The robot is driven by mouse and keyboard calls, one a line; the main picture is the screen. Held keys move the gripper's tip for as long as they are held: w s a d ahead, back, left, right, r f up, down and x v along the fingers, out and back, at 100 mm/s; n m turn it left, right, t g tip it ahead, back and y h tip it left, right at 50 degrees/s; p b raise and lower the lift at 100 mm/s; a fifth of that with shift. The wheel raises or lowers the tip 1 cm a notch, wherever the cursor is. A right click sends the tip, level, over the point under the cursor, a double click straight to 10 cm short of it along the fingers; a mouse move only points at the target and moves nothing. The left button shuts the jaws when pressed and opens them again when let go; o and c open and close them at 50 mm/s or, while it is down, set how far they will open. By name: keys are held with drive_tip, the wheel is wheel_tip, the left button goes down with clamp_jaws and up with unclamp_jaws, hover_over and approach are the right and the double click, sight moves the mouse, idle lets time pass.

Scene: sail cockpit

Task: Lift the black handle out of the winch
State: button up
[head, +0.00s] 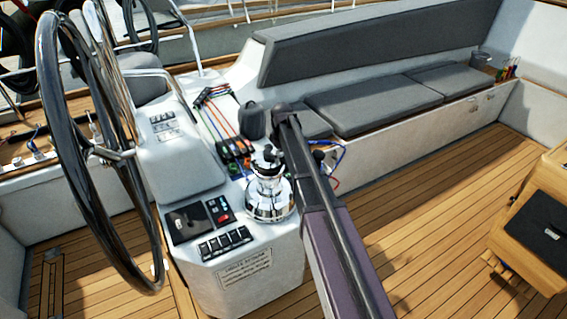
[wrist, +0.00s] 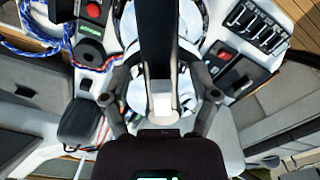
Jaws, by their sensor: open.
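The chrome winch (head: 268,196) stands on the white console in the head view. In the wrist view its bright drum (wrist: 130,45) shows behind the handle. The black handle (wrist: 157,40) runs down from the top edge of the wrist view to a silver part near the middle. My gripper (wrist: 160,92) is open, with one dark finger on each side of the handle's line. Gaps show between the fingers and the handle. In the head view my arm hides part of the area beside the winch, and I cannot make out the fingers clearly there.
A large black steering wheel (head: 100,150) stands left of the console. Switch panels (head: 224,242) lie in front of the winch. Coloured ropes and clutches (head: 230,148) are behind it. A grey-cushioned bench (head: 375,104) runs along the back. The wooden deck (head: 430,205) at right is largely clear.

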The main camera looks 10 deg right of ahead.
drive_tip(key=shift+f, duration=0.55)
drive_tip(key=shift+c, duration=0.2)
clamp_jaws()
